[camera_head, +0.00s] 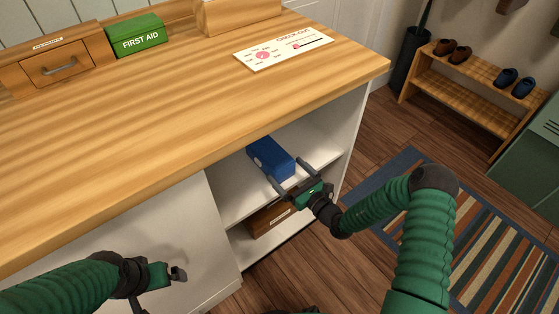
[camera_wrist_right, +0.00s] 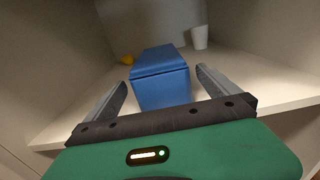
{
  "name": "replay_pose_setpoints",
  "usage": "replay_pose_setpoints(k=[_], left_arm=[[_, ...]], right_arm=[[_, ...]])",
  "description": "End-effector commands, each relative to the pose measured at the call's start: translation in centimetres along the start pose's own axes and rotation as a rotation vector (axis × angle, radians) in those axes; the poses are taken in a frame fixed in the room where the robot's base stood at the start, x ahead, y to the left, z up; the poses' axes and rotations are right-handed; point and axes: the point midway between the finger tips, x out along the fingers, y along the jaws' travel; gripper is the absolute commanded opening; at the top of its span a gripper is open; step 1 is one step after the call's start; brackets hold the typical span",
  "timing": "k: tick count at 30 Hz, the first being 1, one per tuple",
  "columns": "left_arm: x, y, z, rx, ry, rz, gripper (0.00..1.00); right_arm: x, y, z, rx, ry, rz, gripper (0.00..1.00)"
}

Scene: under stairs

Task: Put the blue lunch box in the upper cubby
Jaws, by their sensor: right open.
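The blue lunch box (camera_head: 270,158) rests on the upper cubby's shelf (camera_head: 233,199) under the wooden counter. My right gripper (camera_head: 293,173) is at the cubby opening, open, with its fingers near the front end of the box. In the right wrist view the blue lunch box (camera_wrist_right: 161,78) stands straight ahead, its near end between the two open fingers (camera_wrist_right: 163,97), with gaps on both sides. My left gripper (camera_head: 163,284) is at the lower left in front of the white cabinet, away from the box; its jaw opening is unclear.
A white cup (camera_wrist_right: 200,38) and a small yellow item (camera_wrist_right: 127,59) are deeper in the cubby. A brown box (camera_head: 268,217) is in the lower cubby. The counter (camera_head: 150,110) carries a green first aid box (camera_head: 137,36), a drawer unit (camera_head: 55,66) and a card (camera_head: 284,49).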

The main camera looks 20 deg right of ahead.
Motion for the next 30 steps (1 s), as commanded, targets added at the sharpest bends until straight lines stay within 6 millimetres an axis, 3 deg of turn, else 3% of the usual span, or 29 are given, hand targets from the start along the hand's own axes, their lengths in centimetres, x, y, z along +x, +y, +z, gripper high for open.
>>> replay_pose_setpoints(k=[1,6,10,12,14,17,19,22,24,26,28,30], left_arm=[[-1.2,0.0,-0.3,0.0,0.0,0.0,1.0],[-2.3,0.0,-0.6,0.0,0.0,0.0,1.0],[-2.6,0.0,-0.6,0.0,0.0,0.0,1.0],[-2.6,0.0,-0.6,0.0,0.0,0.0,1.0],[-2.5,0.0,-0.6,0.0,0.0,0.0,1.0],[-2.5,0.0,-0.6,0.0,0.0,0.0,1.0],[-2.5,0.0,-0.6,0.0,0.0,0.0,1.0],[-2.5,0.0,-0.6,0.0,0.0,0.0,1.0],[-2.5,0.0,-0.6,0.0,0.0,0.0,1.0],[-2.5,0.0,-0.6,0.0,0.0,0.0,1.0],[-2.5,0.0,-0.6,0.0,0.0,0.0,1.0],[-2.5,0.0,-0.6,0.0,0.0,0.0,1.0]], right_arm=[[-1.4,-0.1,0.5,0.005,0.004,-0.003,1.0],[-5.1,-0.1,0.3,0.003,0.003,-0.002,1.0],[-6.4,0.1,0.2,-0.002,0.001,0.006,1.0],[-6.4,1.4,0.6,-0.022,0.004,0.061,1.0],[-6.3,3.9,1.5,-0.062,0.014,0.172,1.0],[-7.5,11.0,3.2,-0.202,0.061,0.494,1.0],[-10.4,16.3,3.6,-0.352,0.123,0.775,1.0],[-16.1,20.5,3.2,-0.607,0.224,1.131,1.0],[-20.0,21.0,2.8,-0.815,0.295,1.343,1.0],[-22.8,20.1,2.6,-1.016,0.349,1.498,1.0],[-25.1,18.0,3.0,-1.272,0.402,1.643,1.0],[-26.0,15.5,3.9,-1.545,0.435,1.743,1.0]])
